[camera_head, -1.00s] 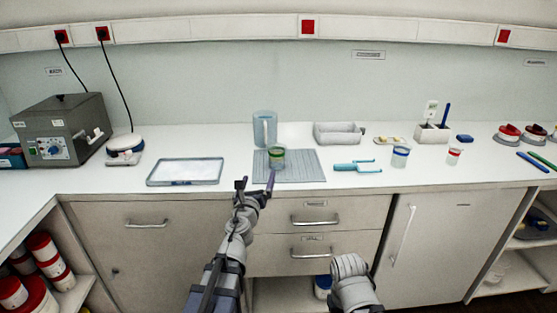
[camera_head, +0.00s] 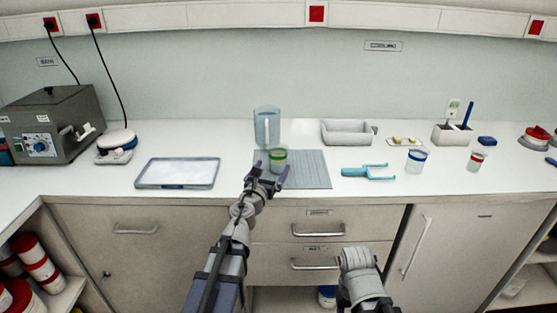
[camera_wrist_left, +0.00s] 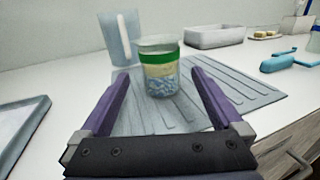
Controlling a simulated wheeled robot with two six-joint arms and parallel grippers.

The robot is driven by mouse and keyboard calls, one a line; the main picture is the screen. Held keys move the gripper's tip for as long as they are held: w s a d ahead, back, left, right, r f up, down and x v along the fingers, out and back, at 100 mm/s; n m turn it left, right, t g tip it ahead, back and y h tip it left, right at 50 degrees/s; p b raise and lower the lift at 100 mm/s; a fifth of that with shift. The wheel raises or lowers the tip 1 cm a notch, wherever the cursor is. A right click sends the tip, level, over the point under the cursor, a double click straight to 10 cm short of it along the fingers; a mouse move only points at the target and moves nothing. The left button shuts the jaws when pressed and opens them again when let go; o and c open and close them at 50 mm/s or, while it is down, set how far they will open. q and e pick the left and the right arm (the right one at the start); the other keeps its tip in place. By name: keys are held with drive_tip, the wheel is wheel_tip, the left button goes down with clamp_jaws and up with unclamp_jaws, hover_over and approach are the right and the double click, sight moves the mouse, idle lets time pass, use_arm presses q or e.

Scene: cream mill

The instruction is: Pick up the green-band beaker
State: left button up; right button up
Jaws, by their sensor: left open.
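The green-band beaker (camera_head: 278,160) stands upright on a grey ribbed mat (camera_head: 312,172) on the counter. In the left wrist view the beaker (camera_wrist_left: 159,70) is clear glass with a green band and holds bluish, grainy contents with a pale layer above. My left gripper (camera_head: 270,168) is open just in front of it. In the left wrist view the two purple fingers of my left gripper (camera_wrist_left: 160,85) point toward the beaker, one on each side of its line. I cannot tell whether the fingertips reach past its near side.
A tall jug (camera_head: 267,126) stands close behind the beaker. A shallow tray (camera_head: 178,173) lies to the left. A light-blue scoop (camera_head: 366,171), a blue-band beaker (camera_head: 416,161) and a red-band beaker (camera_head: 476,161) are to the right, with a grey bin (camera_head: 347,132) behind.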

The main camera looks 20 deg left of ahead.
sight(276, 163)
use_arm(q)
drive_tip(key=shift+w+d, duration=0.1)
drive_tip(key=shift+w, duration=3.4)
drive_tip(key=shift+s, duration=0.1)
drive_tip(key=c, duration=1.5)
